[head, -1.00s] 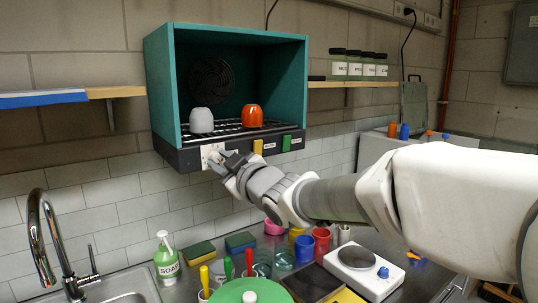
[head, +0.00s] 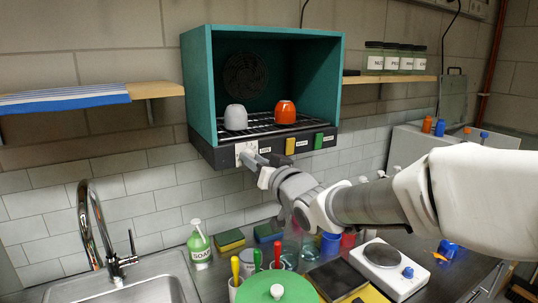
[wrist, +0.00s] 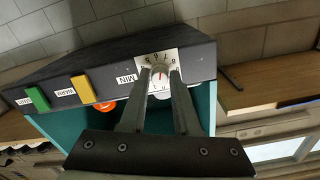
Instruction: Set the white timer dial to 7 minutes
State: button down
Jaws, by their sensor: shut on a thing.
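The white timer dial (wrist: 160,77) sits on a pale numbered plate (wrist: 158,56) on the dark front strip of the teal cabinet. A short red mark shows on the dial; the numbers around it are too small and partly covered to read surely. My gripper (wrist: 160,72) is shut on the dial, one finger on each side. In the head view the plate (head: 245,149) shows at the left end of the strip, and my gripper (head: 250,158) reaches it from the lower right and hides most of the dial.
A yellow button (head: 290,146) and a green button (head: 318,141) sit right of the dial. A white cup (head: 236,117) and an orange cup (head: 285,112) stand on the cabinet's rack. Below are a sink (head: 120,290), a soap bottle (head: 199,246) and crowded bench items.

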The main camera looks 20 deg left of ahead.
jog(key=shift+m+p, duration=0.45)
jog(key=shift+m, duration=0.65)
jog(key=c, duration=0.7)
grip_release()
jog(key=shift+o, duration=0.2)
jog(key=p+v, duration=0.5)
jog(key=v, duration=1.2)
jog(key=shift+d, duration=0.2)
jog(key=shift+s, duration=0.1)
